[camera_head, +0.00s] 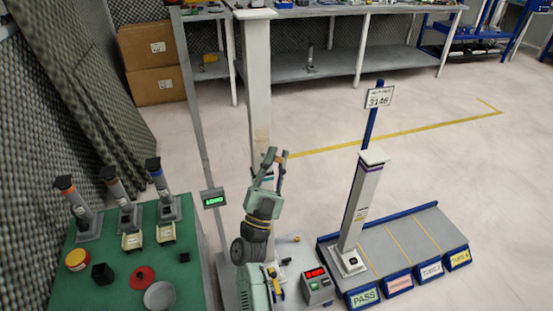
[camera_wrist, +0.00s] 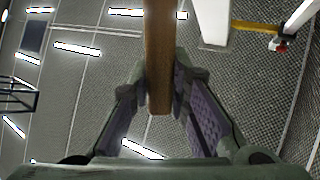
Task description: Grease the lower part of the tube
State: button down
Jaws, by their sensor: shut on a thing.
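A tall pale square tube (camera_head: 258,70) stands upright behind my gripper, with a brownish patch low on its face. A second, shorter white tube (camera_head: 362,205) stands slightly tilted on the grey platform at right. My gripper (camera_head: 275,158) points up, in front of the tall tube's lower part. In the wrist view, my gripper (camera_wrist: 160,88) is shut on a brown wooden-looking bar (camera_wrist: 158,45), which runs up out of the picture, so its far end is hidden. I cannot tell whether the bar touches the tube.
A green table (camera_head: 125,250) at left holds several upright tools, jars and a red lid (camera_head: 142,278). A grey post with a green display (camera_head: 213,198) stands left of the arm. A blue-edged platform (camera_head: 410,240) with labelled lanes is at right. Open floor lies behind.

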jog(key=shift+w+a, duration=0.25)
jog(key=shift+w, duration=0.4)
notch_tip(320, 180, up, 4)
jog(key=p, duration=0.3)
jog(key=shift+s+p, duration=0.1)
jog(key=shift+p, duration=0.2)
jog(key=shift+r+p, duration=2.6)
jog(key=shift+r, duration=1.4)
jog(key=shift+f+b, duration=3.2)
jog(key=shift+f, duration=0.95)
jog(key=shift+f+b, duration=1.55)
jog(key=shift+f, duration=0.4)
jog(key=shift+r, duration=0.1)
